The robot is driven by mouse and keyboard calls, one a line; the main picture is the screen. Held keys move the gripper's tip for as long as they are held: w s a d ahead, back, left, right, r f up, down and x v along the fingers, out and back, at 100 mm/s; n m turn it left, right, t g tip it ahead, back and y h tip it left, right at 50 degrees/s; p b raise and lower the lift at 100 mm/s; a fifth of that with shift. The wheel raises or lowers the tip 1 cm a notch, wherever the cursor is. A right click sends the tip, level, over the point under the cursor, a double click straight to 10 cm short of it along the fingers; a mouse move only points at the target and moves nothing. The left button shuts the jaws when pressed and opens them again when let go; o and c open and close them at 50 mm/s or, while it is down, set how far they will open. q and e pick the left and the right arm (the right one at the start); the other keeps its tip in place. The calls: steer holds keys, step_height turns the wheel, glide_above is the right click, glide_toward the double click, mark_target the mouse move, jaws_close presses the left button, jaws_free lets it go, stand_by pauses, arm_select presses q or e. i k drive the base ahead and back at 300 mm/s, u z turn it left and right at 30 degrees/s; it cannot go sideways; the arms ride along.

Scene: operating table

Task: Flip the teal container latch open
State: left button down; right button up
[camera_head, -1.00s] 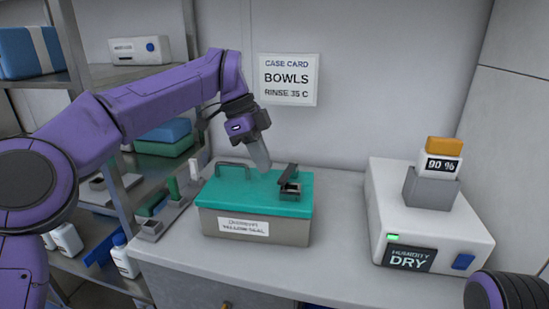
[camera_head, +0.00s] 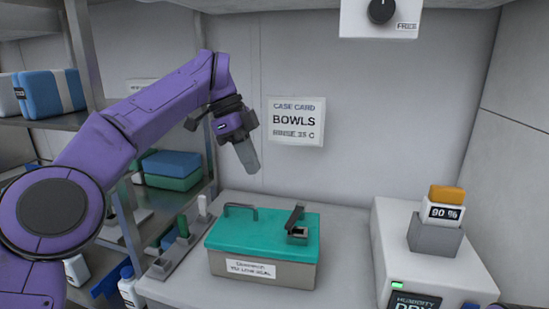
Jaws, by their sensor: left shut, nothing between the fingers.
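The container (camera_head: 262,268) stands on the counter with a teal lid (camera_head: 255,235) and a grey-beige body. A dark handle (camera_head: 240,208) is on the lid's back left. The dark latch (camera_head: 296,222) sits on the lid's right side, its lever tilted upward from a small square base. My left gripper (camera_head: 250,163) is shut and empty, pointing down in the air above and behind the lid, apart from the latch. My right gripper is out of view.
A white humidity unit (camera_head: 430,265) stands to the right with a 90 % block (camera_head: 441,210) on top. A rack with switches (camera_head: 182,240) is at the left. A case card (camera_head: 296,120) hangs on the wall. Metal shelves (camera_head: 95,115) stand at the left.

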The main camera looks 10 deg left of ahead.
mark_target(299, 213)
steer(key=k, duration=1)
